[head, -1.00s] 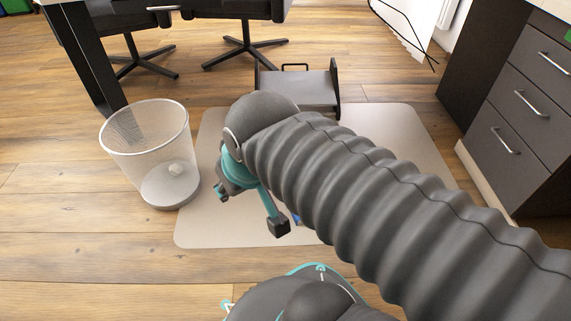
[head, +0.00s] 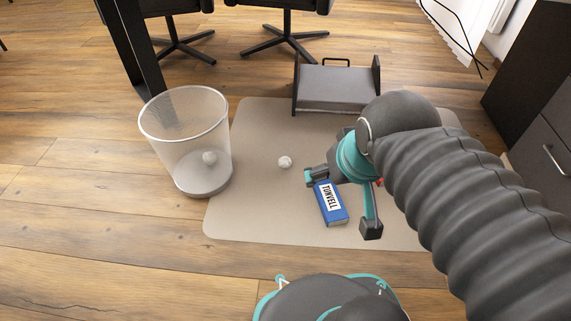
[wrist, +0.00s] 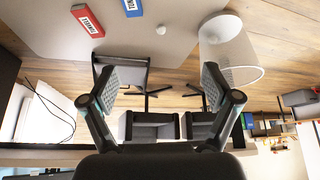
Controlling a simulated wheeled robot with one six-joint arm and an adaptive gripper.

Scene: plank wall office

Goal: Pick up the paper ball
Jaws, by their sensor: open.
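A small crumpled white paper ball (head: 285,162) lies on the beige mat (head: 245,215), right of the wire bin. It also shows in the wrist view (wrist: 161,29), top middle. Another white ball (head: 209,158) is inside the wire bin (head: 185,125). My gripper (head: 341,203) is open and empty, to the right of the paper ball in the head view and apart from it. In the wrist view both fingers of my gripper (wrist: 158,82) are spread wide with nothing between the pads.
A blue box (head: 331,204) lies on the mat by my fingers. A red box (wrist: 88,20) lies near it, mostly hidden by my arm in the head view. A grey stand (head: 338,88) is at the mat's back edge. Dark drawers (head: 545,150) are at right.

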